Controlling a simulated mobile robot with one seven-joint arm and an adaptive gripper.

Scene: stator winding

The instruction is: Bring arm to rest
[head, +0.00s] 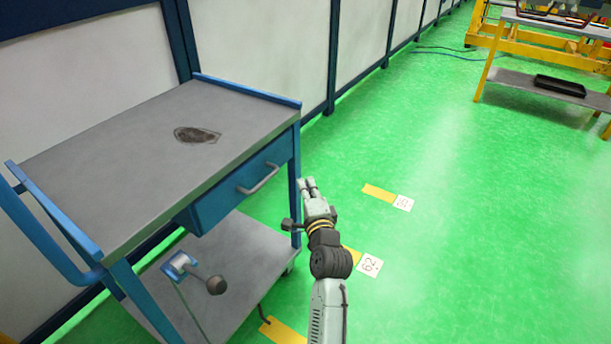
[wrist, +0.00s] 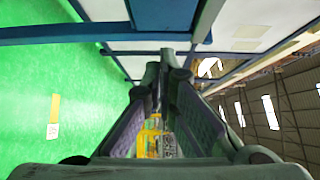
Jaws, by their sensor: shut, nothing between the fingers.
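My gripper (head: 308,186) is at the end of my raised arm, just right of the blue cart's front corner in the head view. Its fingers point away from me and are shut with nothing between them. In the wrist view the gripper (wrist: 165,62) shows its two fingers meeting at the tips. No object is held. A gap between the gripper and the cart's drawer side shows in the head view, but its exact size is hard to tell.
The blue cart (head: 110,150) has a grey top with a dark patch, a drawer handle (head: 262,180) and a lower shelf. White wall panels (head: 265,45) stand behind. A yellow workbench (head: 535,45) is far right. Green floor (head: 480,240) on the right is clear, with numbered markers.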

